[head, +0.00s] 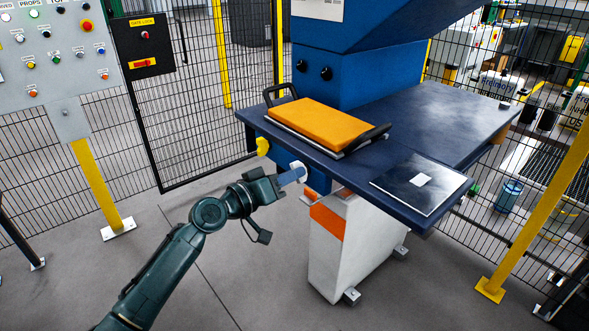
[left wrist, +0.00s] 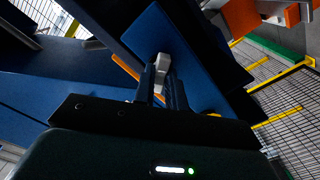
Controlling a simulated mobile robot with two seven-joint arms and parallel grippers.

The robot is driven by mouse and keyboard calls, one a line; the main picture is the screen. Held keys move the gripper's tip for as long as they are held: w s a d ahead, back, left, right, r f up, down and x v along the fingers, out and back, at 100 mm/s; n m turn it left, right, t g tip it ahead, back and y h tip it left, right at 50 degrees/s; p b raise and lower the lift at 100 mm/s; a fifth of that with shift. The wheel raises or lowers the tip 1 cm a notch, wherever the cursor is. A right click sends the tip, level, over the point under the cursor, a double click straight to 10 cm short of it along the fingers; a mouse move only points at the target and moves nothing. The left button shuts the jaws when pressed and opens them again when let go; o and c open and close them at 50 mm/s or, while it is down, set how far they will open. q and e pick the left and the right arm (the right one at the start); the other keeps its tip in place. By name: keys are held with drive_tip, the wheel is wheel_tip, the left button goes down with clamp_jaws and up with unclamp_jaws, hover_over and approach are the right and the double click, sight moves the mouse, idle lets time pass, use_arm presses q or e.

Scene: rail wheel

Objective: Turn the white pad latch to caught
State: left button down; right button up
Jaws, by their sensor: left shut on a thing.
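The white pad latch (head: 299,171) sits on the blue panel under the front edge of the press table. It shows as a pale lever between my fingertips in the left wrist view (left wrist: 162,64). My left gripper (head: 291,177) reaches up to it from the lower left and is shut on it. The fingers (left wrist: 161,88) hide the lower part of the latch in the left wrist view. I cannot tell from these frames which position the latch is turned to. My right gripper is in neither view.
A yellow knob (head: 262,146) sits just left of the latch under the blue table (head: 430,110). An orange pad (head: 328,122) in a dark handled frame lies on the table. A white and orange pedestal (head: 340,250) stands below. The floor at left is clear.

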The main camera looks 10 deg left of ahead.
use_arm(q)
drive_tip(key=shift+n, duration=1)
drive_tip(key=n+p, duration=0.2)
drive_tip(key=n, duration=0.2)
drive_tip(key=shift+n+p, duration=0.3)
drive_tip(key=shift+p, duration=0.1)
